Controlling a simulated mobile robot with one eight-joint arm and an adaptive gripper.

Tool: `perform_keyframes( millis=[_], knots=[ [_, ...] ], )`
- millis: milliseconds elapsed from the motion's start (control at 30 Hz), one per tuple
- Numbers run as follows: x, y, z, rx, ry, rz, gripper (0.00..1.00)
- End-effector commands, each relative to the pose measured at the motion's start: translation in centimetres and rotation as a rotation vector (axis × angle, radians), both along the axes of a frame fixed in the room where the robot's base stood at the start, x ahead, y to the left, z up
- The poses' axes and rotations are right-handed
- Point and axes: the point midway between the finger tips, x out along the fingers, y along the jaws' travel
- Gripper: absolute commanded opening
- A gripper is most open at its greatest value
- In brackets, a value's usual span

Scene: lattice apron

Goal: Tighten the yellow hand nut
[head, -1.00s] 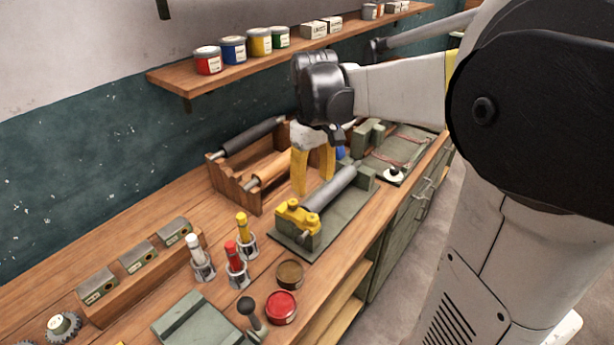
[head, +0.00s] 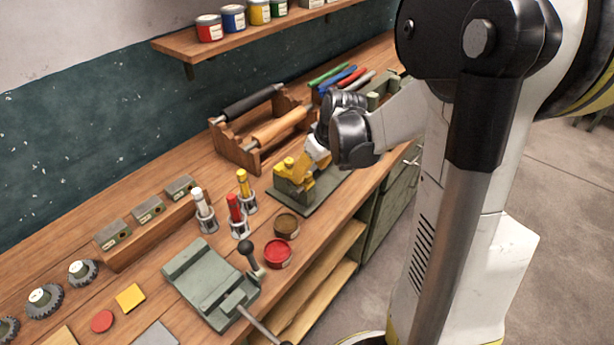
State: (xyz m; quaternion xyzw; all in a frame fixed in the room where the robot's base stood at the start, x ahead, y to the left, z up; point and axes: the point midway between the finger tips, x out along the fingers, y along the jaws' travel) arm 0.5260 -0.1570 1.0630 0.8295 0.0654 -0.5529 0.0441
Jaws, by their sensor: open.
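A green fixture (head: 291,186) stands on a dark base plate on the bench, with yellow clamp parts (head: 286,166) on its top. I cannot tell which yellow part is the hand nut; the pieces are small and partly covered. My gripper (head: 303,178) has yellow fingers and points down and left at the right side of these yellow parts. It is open. Whether its fingers touch or surround a yellow part cannot be made out.
A wooden rack (head: 236,153) with rollers stands behind the fixture. White, red and yellow-topped holders (head: 238,215), a brown tin (head: 286,225) and a red tin (head: 278,254) stand nearby in front. A green vise-like device (head: 205,280) sits nearer.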

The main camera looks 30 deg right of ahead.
Motion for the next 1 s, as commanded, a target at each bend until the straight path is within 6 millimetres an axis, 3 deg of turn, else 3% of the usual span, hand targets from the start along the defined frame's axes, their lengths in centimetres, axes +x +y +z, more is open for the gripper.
perform_keyframes(
  millis=[200,533,700,1000],
  knots=[
    [0.9,0.2,-2.3,0.000,0.000,0.000,0.52],
    [1.0,0.2,-2.4,0.000,0.001,0.000,0.51],
    [1.0,0.2,-2.4,0.000,0.001,0.000,0.00],
    [1.0,0.2,-2.4,0.000,0.001,-0.009,0.00]
  ],
)
